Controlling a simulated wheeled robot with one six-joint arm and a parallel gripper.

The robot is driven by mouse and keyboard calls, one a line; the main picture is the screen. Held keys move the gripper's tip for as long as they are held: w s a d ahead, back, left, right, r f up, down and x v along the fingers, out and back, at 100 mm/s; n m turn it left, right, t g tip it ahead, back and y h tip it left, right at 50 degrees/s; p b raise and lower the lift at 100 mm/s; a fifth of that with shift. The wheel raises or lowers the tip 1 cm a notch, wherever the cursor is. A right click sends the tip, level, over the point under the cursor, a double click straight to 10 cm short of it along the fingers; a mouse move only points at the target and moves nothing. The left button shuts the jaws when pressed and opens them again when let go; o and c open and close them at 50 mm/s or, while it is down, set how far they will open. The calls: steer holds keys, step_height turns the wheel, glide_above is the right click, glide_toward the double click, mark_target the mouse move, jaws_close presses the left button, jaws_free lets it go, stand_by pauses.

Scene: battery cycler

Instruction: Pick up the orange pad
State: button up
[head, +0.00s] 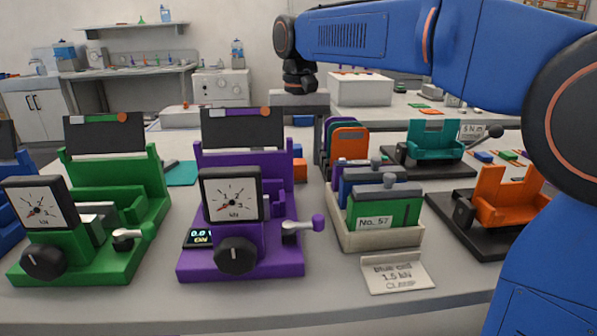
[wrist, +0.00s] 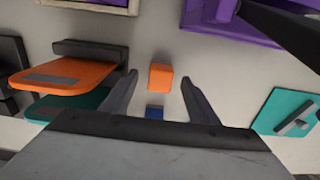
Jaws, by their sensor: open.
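The orange pad appears to be a small orange block (wrist: 160,77) on the light bench top. In the head view its edge (head: 299,171) shows behind the purple fixture, which hides part of it. My gripper (wrist: 159,79) is open and empty, pointing down above the bench. In the wrist view the block appears between the fingertips, and I see no contact. In the head view the purple fixture's dark panel hides part of the gripper. A larger orange rounded plate (wrist: 65,73) also stands in a rack at left in the wrist view.
The purple fixture (head: 240,268) stands in front of the block, with a green fixture (head: 75,268) to its left. A beige tray (head: 385,238) of upright plates is at right. A small blue block (wrist: 154,112) and a teal plate (wrist: 283,108) lie near my gripper.

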mark_target(298, 161)
steer(key=shift+w+f, duration=0.15)
steer(key=shift+f, duration=1.75)
steer(key=shift+c, duration=0.3)
steer(key=c, duration=1.1)
steer(key=shift+r, duration=0.15)
step_height(298, 161, up, 10)
steer(key=shift+f, duration=0.1)
